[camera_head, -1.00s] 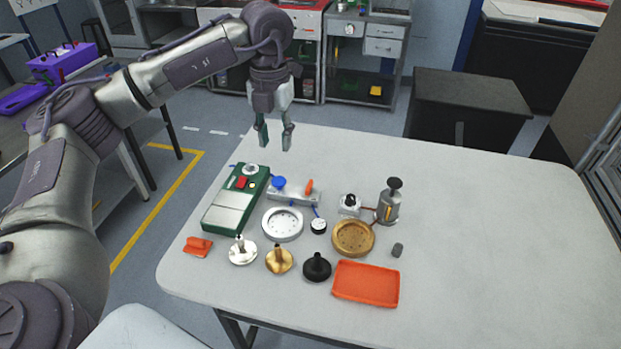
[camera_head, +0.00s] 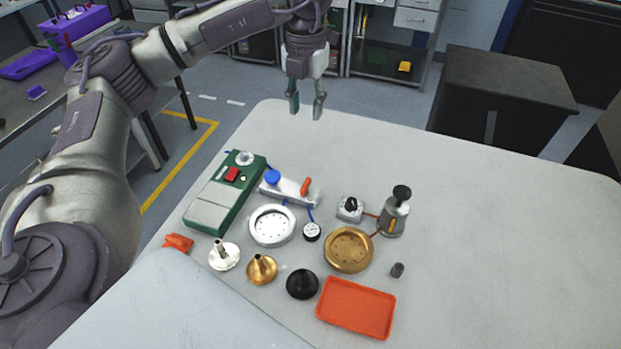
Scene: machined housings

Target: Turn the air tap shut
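A silver block (camera_head: 290,191) lies on the table towards its far left side. It carries a round blue knob (camera_head: 272,177) and an orange lever (camera_head: 306,186); I cannot tell for sure which of these is the air tap. Blue tubes run from the block towards a silver dish (camera_head: 272,226) and a small round gauge (camera_head: 312,232). My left gripper (camera_head: 306,112) points down near the table's far edge, beyond the block and apart from it. Its fingers are spread and nothing is between them. My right gripper is not in view.
A green device (camera_head: 225,194) stands left of the block. A brass dish (camera_head: 348,250), a grey pump-like can (camera_head: 395,212), several stemmed discs and an orange tray (camera_head: 356,308) lie nearer. The table's right side is clear. A black cabinet (camera_head: 500,95) stands behind.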

